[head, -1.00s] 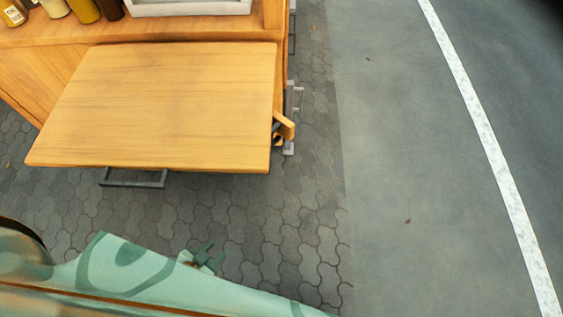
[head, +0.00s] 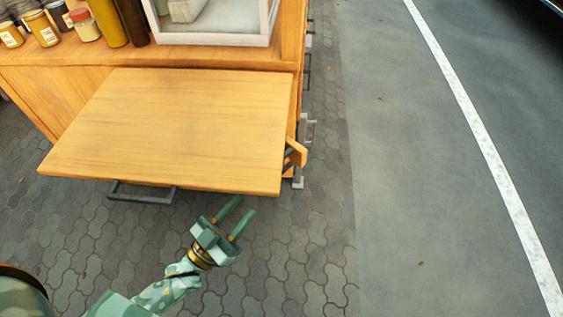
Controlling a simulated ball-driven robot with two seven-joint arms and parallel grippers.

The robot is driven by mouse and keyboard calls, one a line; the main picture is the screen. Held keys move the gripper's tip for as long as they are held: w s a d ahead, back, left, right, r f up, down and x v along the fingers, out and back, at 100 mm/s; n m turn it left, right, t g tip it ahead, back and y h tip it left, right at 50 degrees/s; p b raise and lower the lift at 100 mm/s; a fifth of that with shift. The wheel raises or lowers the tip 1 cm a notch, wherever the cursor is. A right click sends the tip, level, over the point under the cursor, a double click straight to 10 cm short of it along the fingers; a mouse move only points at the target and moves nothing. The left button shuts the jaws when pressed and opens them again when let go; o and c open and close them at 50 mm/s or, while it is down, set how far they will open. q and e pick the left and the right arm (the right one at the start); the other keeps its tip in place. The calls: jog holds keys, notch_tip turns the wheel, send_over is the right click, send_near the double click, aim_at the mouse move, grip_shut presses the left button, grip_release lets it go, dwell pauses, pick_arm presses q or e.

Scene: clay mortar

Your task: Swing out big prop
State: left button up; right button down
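A wooden flap (head: 175,130) sticks out level from the side of a wooden stall. A short orange wooden piece (head: 297,154) shows at the flap's right edge, near the stall's corner. A dark metal bar (head: 142,192) shows below the flap's front edge. I cannot tell which of these is the big prop; the space under the flap is hidden. My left gripper (head: 245,206) is green, with two fingers apart and nothing between them. In the picture it lies just below the flap's front edge, left of the orange piece. My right gripper is out of view.
The stall's counter (head: 200,57) carries several jars and bottles and a white-framed glass case (head: 235,40). Grey metal fittings (head: 307,130) stick out from its right side. Paving (head: 310,240) in front and to the right is clear, with a road (head: 430,200) beyond.

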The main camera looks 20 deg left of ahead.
pick_arm(q)
jog(key=b+x, duration=0.1)
jog(key=x, duration=1.3)
jog(key=shift+w+d+b, duration=0.1)
jog(key=shift+w+b, duration=0.15)
jog(key=shift+b, duration=0.05)
grip_shut()
